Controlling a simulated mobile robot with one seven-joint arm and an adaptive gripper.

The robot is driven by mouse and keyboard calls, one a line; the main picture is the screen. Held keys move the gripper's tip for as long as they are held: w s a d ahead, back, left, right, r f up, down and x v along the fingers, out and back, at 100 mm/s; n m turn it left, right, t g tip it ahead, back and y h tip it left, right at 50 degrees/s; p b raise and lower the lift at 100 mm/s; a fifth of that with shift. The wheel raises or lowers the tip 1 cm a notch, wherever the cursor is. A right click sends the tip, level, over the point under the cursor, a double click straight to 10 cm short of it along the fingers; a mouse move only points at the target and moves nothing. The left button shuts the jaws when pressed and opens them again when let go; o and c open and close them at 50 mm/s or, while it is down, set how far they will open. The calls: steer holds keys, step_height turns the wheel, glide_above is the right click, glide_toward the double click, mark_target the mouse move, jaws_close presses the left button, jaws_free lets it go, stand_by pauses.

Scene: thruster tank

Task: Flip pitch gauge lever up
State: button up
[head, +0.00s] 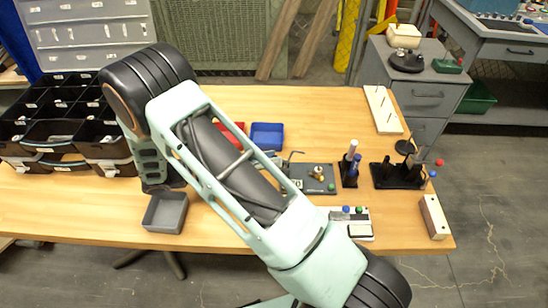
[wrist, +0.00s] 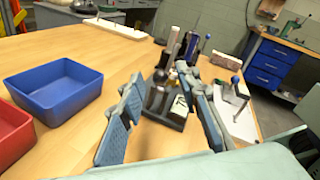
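I cannot tell for certain which part is the pitch gauge lever. In the wrist view a small device on a dark base (wrist: 178,121) shows between my gripper's fingers, farther off. To its right, a bent metal lever with a blue knob (wrist: 235,79) stands above a white board (wrist: 238,122). My gripper (wrist: 162,88) is open, with nothing visible held. In the head view my arm hides it.
A blue bin (wrist: 58,90) and a red bin (wrist: 14,135) sit left of my gripper. A grey tray (head: 165,212) is near the front edge. Dark upright holders (head: 398,175) and a wooden block (head: 434,217) stand at the right. Black bins (head: 60,120) fill the left.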

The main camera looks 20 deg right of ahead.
steer(key=a, duration=0.6)
steer(key=a+r, duration=0.1)
steer(key=a, duration=0.3)
steer(key=shift+c, duration=0.7)
